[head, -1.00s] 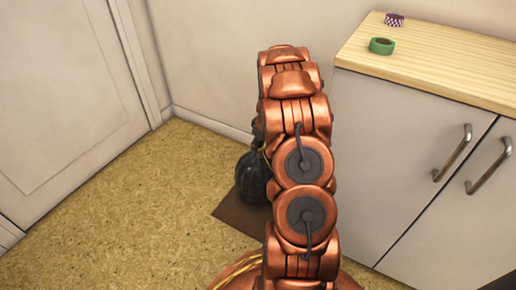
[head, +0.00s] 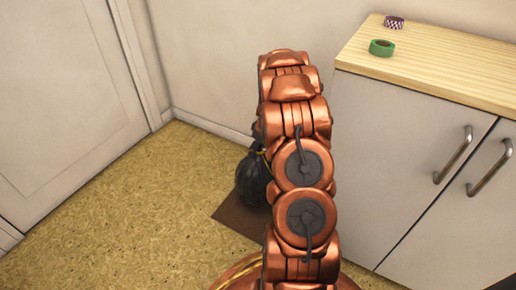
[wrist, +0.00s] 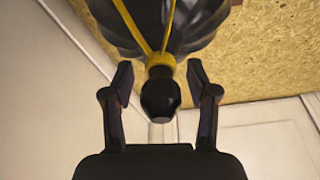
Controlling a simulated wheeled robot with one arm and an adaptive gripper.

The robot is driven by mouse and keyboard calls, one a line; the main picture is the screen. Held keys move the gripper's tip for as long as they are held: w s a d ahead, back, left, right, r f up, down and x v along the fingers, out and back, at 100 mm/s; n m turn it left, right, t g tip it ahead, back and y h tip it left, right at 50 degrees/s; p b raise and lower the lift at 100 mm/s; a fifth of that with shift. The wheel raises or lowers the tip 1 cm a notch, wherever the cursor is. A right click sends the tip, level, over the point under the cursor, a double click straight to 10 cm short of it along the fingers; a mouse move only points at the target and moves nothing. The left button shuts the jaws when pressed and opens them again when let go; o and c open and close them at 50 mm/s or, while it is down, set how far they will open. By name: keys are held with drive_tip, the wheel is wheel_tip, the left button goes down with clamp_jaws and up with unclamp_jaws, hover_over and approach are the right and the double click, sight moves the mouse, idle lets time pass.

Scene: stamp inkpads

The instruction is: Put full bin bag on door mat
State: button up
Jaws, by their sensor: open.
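The full bin bag (head: 251,182) is black and stands upright, its base appearing to rest on the brown door mat (head: 236,220). My arm hides the bag's right side and part of the mat. In the wrist view the bag (wrist: 190,35) fills the top, with a yellow tie (wrist: 160,60) around its neck. My gripper (wrist: 160,77) is open, with one finger on each side of the bag's tied black top, and gaps show on both sides. My arm hides the gripper in the head view.
A white cabinet (head: 420,160) with a wooden top stands to the right, holding a green tape roll (head: 382,48) and a purple checkered roll (head: 394,22). A white door (head: 60,90) is at the left. The speckled floor (head: 130,220) left of the mat is clear.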

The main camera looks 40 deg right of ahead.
drive_tip(key=p+v, duration=0.5)
drive_tip(key=v, duration=0.7)
drive_tip(key=s+a+r+g+y, duration=0.1)
drive_tip(key=a+r, duration=0.2)
drive_tip(key=a, duration=0.5)
drive_tip(key=s+a+r, duration=0.1)
drive_tip(key=a+r, duration=0.2)
drive_tip(key=a, duration=0.4)
drive_tip(key=s+a+r+g, duration=0.2)
drive_tip(key=s+a+r, duration=0.3)
drive_tip(key=s+a, duration=0.5)
drive_tip(key=s+a+r+g, duration=0.1)
drive_tip(key=s+a, duration=0.5)
drive_tip(key=s, duration=0.3)
drive_tip(key=s+a+r+m+g+h, duration=0.1)
drive_tip(key=s+a+r+g, duration=0.1)
drive_tip(key=s+a, duration=0.4)
drive_tip(key=s, duration=0.4)
drive_tip(key=shift+r, duration=0.15)
drive_tip(key=shift+r, duration=0.1)
